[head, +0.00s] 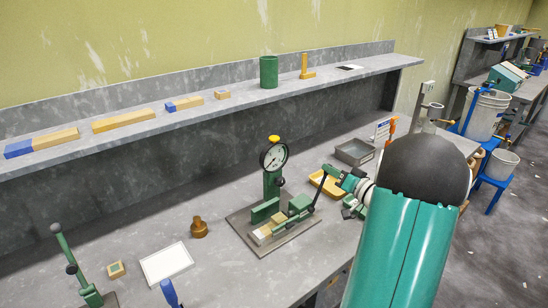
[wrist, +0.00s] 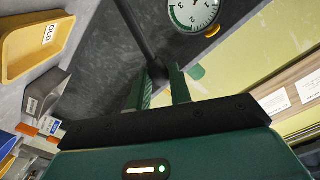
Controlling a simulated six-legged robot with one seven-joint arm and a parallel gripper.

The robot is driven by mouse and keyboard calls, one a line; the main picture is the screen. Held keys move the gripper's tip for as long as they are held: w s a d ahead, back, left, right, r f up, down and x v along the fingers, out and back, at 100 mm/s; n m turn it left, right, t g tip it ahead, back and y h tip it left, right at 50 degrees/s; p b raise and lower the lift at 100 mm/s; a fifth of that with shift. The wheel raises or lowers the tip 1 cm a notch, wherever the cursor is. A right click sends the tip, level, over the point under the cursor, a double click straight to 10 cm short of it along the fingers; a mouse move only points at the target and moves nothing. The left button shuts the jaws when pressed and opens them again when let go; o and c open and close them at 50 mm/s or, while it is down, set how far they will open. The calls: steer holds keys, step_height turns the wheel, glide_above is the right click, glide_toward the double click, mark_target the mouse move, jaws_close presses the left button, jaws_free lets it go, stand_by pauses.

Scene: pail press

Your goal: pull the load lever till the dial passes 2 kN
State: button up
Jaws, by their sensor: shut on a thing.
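The press (head: 272,190) stands on a grey base plate on the bench, with a green column and a round white dial (head: 273,157) on top. The dial also shows, turned and partly cut off, in the wrist view (wrist: 194,12); I cannot read its needle surely. The dark load lever (head: 319,190) slants up to the right from the press's green block. My gripper (head: 330,176) is at the lever's upper end. In the wrist view the lever (wrist: 136,32) runs down between my fingers (wrist: 160,82), which are shut on it. The fingers partly hide its end.
A yellow tray (head: 327,187) and a grey bin (head: 355,152) lie close behind my gripper. A brown knobbed weight (head: 199,228), white card (head: 166,263) and another green lever device (head: 75,262) stand to the left. A shelf (head: 200,101) runs behind the press.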

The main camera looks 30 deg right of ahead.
steer(key=shift+d, duration=0.2)
steer(key=shift+d+f, duration=0.4)
steer(key=shift+d, duration=0.2)
steer(key=shift+d+f, duration=0.35)
steer(key=shift+d, duration=0.25)
steer(key=shift+d+f, duration=0.95)
steer(key=shift+d, duration=0.2)
steer(key=shift+d+f, duration=0.1)
steer(key=shift+w+d+f, duration=0.15)
steer(key=shift+d+f, duration=0.7)
steer(key=shift+f, duration=0.25)
